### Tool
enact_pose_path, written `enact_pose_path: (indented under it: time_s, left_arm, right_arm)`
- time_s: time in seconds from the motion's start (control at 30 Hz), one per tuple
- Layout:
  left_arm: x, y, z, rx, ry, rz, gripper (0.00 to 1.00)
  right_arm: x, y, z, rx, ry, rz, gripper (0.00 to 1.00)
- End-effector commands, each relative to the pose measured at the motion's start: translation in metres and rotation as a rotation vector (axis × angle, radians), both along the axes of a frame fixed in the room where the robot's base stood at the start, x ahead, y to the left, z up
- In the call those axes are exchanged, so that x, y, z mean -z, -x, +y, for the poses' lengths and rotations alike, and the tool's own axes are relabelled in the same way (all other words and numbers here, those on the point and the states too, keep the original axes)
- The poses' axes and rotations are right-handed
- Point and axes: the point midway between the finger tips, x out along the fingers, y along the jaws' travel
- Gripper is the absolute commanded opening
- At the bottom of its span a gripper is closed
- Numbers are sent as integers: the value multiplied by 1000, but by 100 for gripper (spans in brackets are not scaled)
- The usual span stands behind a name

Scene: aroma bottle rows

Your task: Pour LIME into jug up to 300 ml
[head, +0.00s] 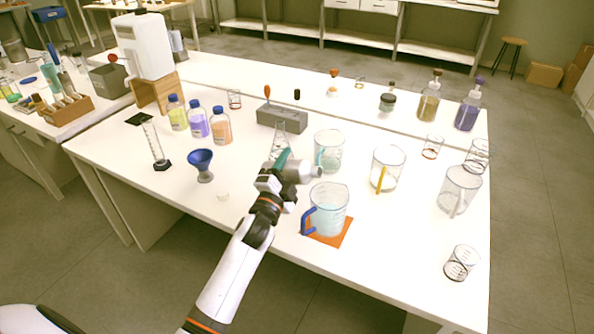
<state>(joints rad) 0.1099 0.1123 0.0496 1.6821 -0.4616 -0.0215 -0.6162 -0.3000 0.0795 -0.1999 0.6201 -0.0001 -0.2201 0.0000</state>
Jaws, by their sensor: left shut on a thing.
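A clear jug with a blue handle (330,207) stands upright on an orange mat (345,238) near the front edge; pale contents seem to show in it, but the level cannot be read. My left gripper (284,176) is behind and left of this jug. It is shut on a tilted grey-white thing (309,170), whose end points right, above and behind the jug; the arm hides part of it. I cannot read LIME on any label. A yellow-green bottle (177,115) with a blue cap stands at the back left. My right gripper is out of view.
A purple bottle (197,124), an orange bottle (221,128) and a blue funnel (201,162) stand left. Other jugs, with teal (329,141), yellow (389,158) and white (462,179) handles, stand behind and right. A glass beaker (461,262) is near the right corner. The front left table is mostly clear.

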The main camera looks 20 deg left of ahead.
Motion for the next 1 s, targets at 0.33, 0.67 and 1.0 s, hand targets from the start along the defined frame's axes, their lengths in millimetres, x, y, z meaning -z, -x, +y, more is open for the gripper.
enact_pose_path:
  time_s: [0.33, 0.67, 1.0]
  left_arm:
    - [-4, 0, 1, 1, -24, -3, 21]
    - [-4, 0, 1, 0, -31, -3, 21]
    - [-6, 0, 1, 1, -42, -4, 21]
  right_arm:
    - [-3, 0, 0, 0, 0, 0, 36]
    - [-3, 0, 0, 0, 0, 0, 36]
    - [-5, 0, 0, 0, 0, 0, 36]
